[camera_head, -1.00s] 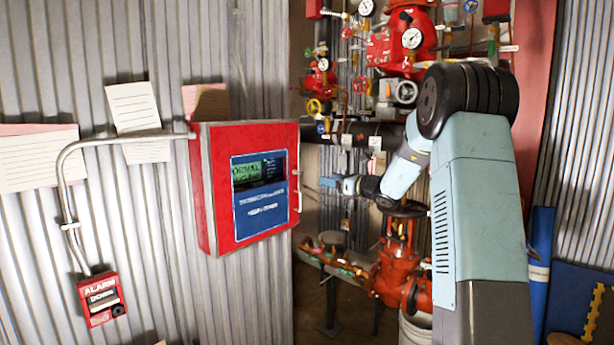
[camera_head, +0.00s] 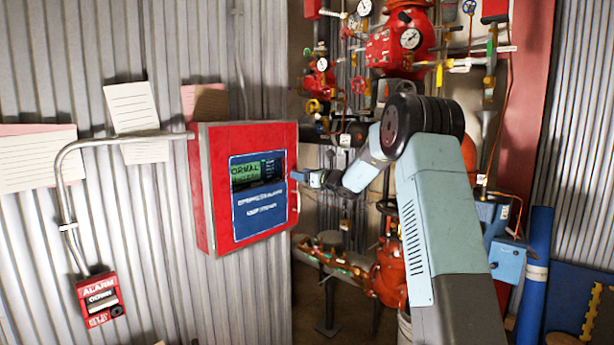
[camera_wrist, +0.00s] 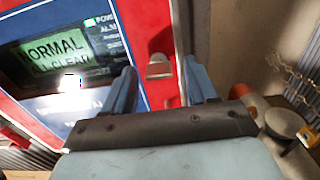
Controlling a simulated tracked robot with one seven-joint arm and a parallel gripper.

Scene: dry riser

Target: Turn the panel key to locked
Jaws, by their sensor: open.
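The red alarm panel (camera_head: 246,186) hangs on the corrugated wall, with a blue face and a green display reading "NORMAL". In the wrist view the panel's display (camera_wrist: 56,52) is at the upper left. A small metal key or lock piece (camera_wrist: 159,66) sits on the panel's red right border, between the finger lines. My gripper (camera_head: 298,176) is at the panel's right edge in the head view. In the wrist view my gripper (camera_wrist: 160,82) is open, its two blue fingers either side of the metal piece, with no visible contact. Which way the key points is unclear.
A metal conduit (camera_head: 110,142) runs from the panel to a red alarm pull station (camera_head: 100,299). Paper notes hang on the wall. Red pipes, valves and gauges (camera_head: 400,45) fill the space behind my arm. A blue roll (camera_head: 535,275) stands at the right.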

